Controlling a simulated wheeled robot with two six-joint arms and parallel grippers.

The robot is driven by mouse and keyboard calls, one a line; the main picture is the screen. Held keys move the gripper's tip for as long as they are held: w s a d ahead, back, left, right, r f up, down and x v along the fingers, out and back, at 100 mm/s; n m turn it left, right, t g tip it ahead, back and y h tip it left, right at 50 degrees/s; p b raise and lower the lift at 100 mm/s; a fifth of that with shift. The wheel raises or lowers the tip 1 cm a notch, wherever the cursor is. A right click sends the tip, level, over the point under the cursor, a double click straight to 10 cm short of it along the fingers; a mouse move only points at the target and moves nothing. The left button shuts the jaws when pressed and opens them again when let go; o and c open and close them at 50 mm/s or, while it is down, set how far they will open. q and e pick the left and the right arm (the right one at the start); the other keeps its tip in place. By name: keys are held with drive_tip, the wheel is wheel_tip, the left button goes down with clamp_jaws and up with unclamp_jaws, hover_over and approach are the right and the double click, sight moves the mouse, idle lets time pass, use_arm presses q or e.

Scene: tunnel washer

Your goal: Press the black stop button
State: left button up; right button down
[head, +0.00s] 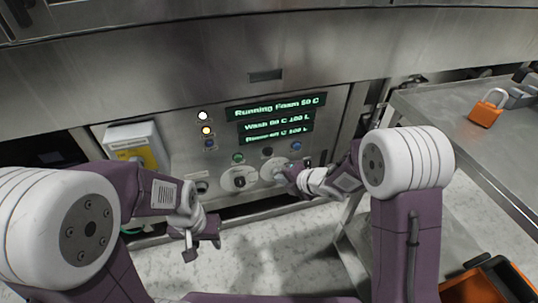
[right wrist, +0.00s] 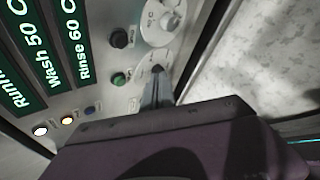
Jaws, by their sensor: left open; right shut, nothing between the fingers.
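The black button (head: 267,152) is on the washer's control panel below the green-lettered displays, right of the green button (head: 238,157). In the right wrist view the black button (right wrist: 119,38) shows above the green button (right wrist: 118,79). My right gripper (head: 284,172) is shut and empty, in front of the panel by the right-hand dial, lower right of the black button. In the right wrist view its closed fingertips (right wrist: 157,76) overlap another round dial plate; contact cannot be told. My left gripper (head: 197,243) is open and empty, below and left of the panel.
Dials (head: 239,179) sit below the buttons. White (head: 203,115) and yellow (head: 206,130) lamps are at left, a blue button (head: 296,146) at right. A grey box (head: 132,140) juts out at left. A metal cart (head: 415,105) with an orange padlock (head: 487,112) stands at right.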

sight(269, 153)
drive_tip(key=w+a+p, duration=0.2)
drive_tip(key=w+p, duration=0.3)
drive_tip(key=w, duration=0.3)
drive_tip(key=shift+a, duration=0.35)
idle(1.6)
drive_tip(key=shift+w+a+p, duration=0.1)
drive_tip(key=shift+w+p, duration=0.25)
drive_tip(key=shift+w, duration=0.1)
drive_tip(key=shift+w+a+p, duration=0.15)
drive_tip(key=shift+w+p, duration=0.3)
drive_tip(key=shift+p, duration=0.05)
idle(0.5)
